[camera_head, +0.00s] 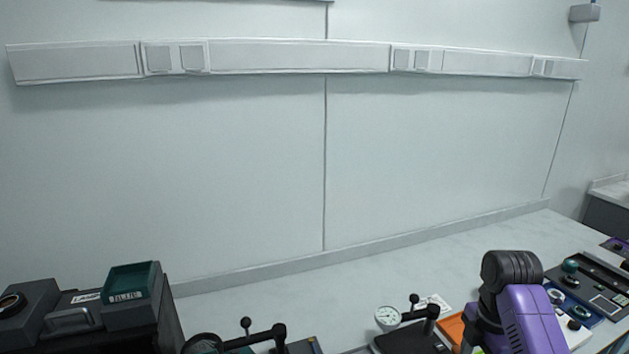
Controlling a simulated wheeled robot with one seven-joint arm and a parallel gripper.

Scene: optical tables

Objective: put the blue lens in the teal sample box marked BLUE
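The teal sample box (133,280) is open-topped and sits at the lower left, on top of a dark grey case. A small pale label is on its front; the lettering is too small to read surely. I cannot pick out the blue lens with certainty among the small items at the lower right. My gripper is out of the picture. A purple and black link of my arm shows at the lower right and hides part of the bench.
A grey case (70,318) with a handle stands at the left. Black stands with knobs (248,335) and a dial gauge (387,318) are at the bottom. A dark panel and a blue tray (583,316) with small parts lie at the right. The bench behind (440,262) is clear.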

